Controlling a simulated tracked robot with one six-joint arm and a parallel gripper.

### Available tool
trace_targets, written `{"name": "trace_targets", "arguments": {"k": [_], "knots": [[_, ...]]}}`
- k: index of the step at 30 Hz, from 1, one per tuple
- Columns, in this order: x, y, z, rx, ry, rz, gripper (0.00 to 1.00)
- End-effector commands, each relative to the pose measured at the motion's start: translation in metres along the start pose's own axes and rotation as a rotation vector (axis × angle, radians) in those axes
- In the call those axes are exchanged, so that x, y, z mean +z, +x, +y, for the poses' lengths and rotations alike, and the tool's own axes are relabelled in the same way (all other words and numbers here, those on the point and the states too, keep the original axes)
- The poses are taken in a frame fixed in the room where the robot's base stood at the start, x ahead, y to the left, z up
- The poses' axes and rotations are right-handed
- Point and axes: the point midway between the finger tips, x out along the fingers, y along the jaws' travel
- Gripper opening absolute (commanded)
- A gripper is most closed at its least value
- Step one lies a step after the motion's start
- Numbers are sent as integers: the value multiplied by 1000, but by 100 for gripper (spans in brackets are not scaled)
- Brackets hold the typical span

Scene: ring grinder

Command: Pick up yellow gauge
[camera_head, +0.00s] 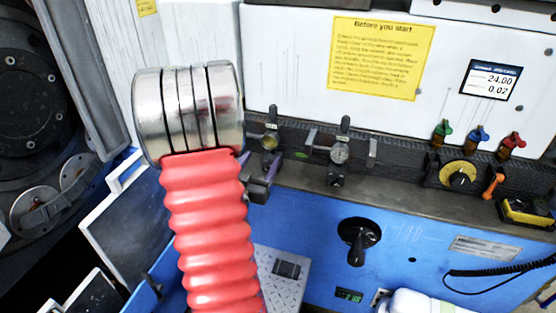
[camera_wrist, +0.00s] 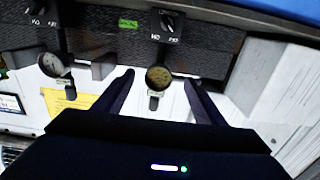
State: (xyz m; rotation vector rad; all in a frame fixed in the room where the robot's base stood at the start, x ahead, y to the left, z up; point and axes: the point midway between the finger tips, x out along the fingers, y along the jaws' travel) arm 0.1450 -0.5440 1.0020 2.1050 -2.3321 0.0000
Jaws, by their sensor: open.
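The yellow gauge (camera_head: 269,142) has a round yellowish dial and stands at the dark rack along the back of the machine. In the wrist view the yellow gauge (camera_wrist: 158,77) shows between the two dark fingers of my gripper (camera_wrist: 159,79), with a gap on each side. My gripper is open and holds nothing. In the head view, part of my gripper (camera_head: 262,180) shows just below the yellow gauge, and the rest is hidden behind my arm.
A white-faced gauge (camera_head: 340,153) stands to the right on the same rack, and also shows in the wrist view (camera_wrist: 52,65). Green, blue and red knobs (camera_head: 477,133) and a yellow dial (camera_head: 458,175) lie farther right. A yellow notice (camera_head: 381,58) hangs above.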

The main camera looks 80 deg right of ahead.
Motion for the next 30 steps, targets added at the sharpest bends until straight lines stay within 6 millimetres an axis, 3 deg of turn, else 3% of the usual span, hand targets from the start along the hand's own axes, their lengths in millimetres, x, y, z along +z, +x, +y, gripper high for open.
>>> {"name": "trace_targets", "arguments": {"k": [2,14,26,30], "knots": [[0,0,-6,-10,0,0,64],[0,52,-10,-12,0,1,64],[0,56,-11,-13,0,0,64],[0,66,-10,-11,1,0,64]]}}
